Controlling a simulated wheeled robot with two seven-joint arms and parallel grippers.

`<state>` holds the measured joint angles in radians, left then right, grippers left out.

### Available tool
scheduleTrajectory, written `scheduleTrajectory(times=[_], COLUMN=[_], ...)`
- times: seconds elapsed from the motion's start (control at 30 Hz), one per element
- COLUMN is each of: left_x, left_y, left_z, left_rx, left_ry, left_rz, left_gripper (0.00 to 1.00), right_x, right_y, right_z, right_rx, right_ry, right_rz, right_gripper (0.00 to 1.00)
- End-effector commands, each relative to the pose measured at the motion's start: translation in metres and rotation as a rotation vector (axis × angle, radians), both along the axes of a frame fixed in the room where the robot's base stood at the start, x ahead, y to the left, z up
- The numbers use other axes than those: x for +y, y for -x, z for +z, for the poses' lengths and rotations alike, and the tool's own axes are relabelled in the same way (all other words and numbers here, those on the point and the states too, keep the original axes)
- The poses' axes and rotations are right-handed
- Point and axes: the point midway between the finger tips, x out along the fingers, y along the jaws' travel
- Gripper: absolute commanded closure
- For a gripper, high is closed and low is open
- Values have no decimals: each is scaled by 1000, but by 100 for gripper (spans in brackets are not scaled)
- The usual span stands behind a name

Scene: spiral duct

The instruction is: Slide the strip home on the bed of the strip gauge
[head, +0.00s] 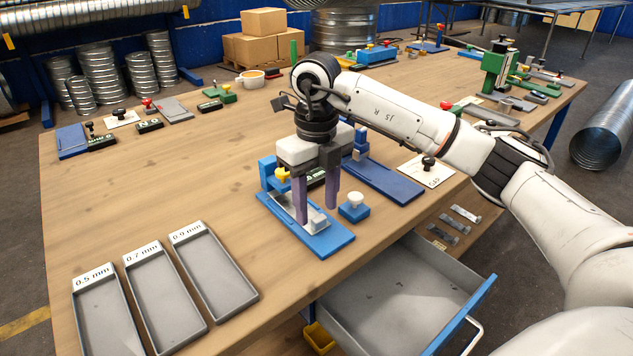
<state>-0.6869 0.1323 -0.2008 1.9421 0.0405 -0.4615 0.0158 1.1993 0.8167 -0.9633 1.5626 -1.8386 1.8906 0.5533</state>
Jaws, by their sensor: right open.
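The strip gauge (327,243) is a blue plate with a blue upright and a yellow knob (283,174), standing on the bench near its front edge. A small pale metal piece (317,221) lies on its bed, partly behind the fingers; I cannot tell whether it is the strip or part of the gauge. My right gripper (316,214) points down over the bed, its two dark fingers apart, with the pale piece low between or just behind them. Contact cannot be made out. My left gripper is not in view.
A blue block with a white knob (354,207) stands right of the gauge, and a longer blue plate (385,182) lies behind it. Grey trays marked 0.5, 0.7 and 0.9 mm (246,300) lie at left front. A drawer (400,290) hangs open below. The bench's left middle is clear.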

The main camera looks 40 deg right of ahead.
Motion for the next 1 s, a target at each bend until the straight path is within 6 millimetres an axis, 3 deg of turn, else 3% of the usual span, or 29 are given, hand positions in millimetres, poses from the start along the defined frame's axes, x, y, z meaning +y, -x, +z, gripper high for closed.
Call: scheduleTrajectory(times=[0.2,0.47,0.57,0.77,0.8,0.9,1.0], left_x=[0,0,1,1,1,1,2], left_y=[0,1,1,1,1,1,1], left_z=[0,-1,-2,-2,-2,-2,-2], left_rx=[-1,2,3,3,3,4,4], left_ry=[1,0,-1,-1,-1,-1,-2], left_rz=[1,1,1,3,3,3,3], left_gripper=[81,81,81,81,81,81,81], right_x=[0,0,0,0,0,0,0], right_y=[0,0,0,0,0,0,0], right_z=[-17,-18,-18,-18,-18,-18,-18], right_rx=[-1,-2,-2,-2,-2,-2,-2], right_ry=[0,-1,-1,-1,-1,-1,-1], right_rz=[0,0,0,0,0,0,0], right_gripper=[54,54,66,99,81,97,97])
